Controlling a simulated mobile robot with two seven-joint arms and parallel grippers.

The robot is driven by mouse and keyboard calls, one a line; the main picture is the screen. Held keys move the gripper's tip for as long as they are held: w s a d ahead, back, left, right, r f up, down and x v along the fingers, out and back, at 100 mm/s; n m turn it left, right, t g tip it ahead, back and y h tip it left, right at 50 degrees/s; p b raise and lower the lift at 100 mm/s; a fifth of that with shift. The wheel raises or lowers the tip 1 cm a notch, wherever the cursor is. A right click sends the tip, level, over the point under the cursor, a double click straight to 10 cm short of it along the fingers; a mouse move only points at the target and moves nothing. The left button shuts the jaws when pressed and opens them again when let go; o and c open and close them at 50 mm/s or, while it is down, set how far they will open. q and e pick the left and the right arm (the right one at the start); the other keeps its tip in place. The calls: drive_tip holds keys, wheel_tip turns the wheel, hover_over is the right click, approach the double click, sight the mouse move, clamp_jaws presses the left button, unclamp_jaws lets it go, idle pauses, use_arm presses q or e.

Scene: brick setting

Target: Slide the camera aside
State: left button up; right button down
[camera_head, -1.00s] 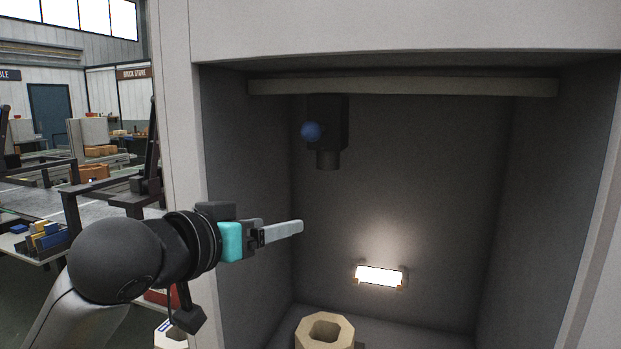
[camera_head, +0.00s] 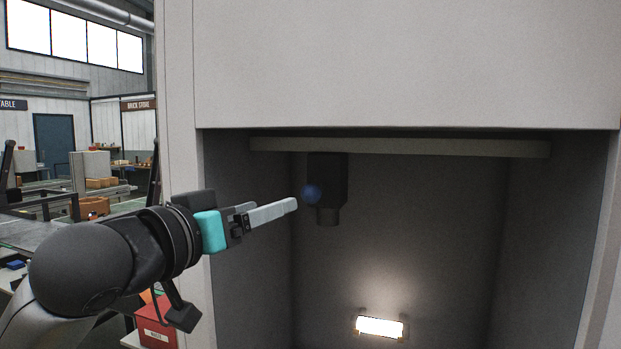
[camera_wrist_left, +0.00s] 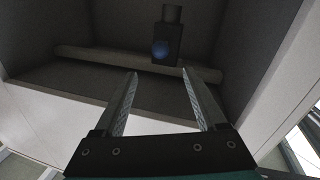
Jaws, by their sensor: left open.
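The camera (camera_head: 334,178) is a dark box with a short round lens barrel pointing down and a blue ball knob (camera_head: 312,193) on its front. It hangs under a pale horizontal rail (camera_head: 400,147) inside the booth. In the left wrist view the camera (camera_wrist_left: 171,40) and its blue knob (camera_wrist_left: 160,48) lie beyond and between the fingertips. My left gripper (camera_head: 292,205) points right, with its tips just short of the knob in the head view. Its two fingers stand apart and empty in the wrist view (camera_wrist_left: 160,75). My right gripper is not in view.
The grey booth has a wide upper front panel (camera_head: 400,65) and a left post (camera_head: 180,160) close to my left arm. A lit lamp (camera_head: 380,327) sits low on the back wall. A red box (camera_head: 155,325) stands below my arm. The booth's middle is free.

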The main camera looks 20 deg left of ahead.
sight(306, 195)
use_arm(q)
drive_tip(key=p+x, duration=0.5)
drive_tip(key=x, duration=0.8)
drive_tip(key=shift+w+d+f, duration=0.1)
drive_tip(key=shift+w, duration=0.1)
clamp_jaws()
idle(0.4)
idle(0.9)
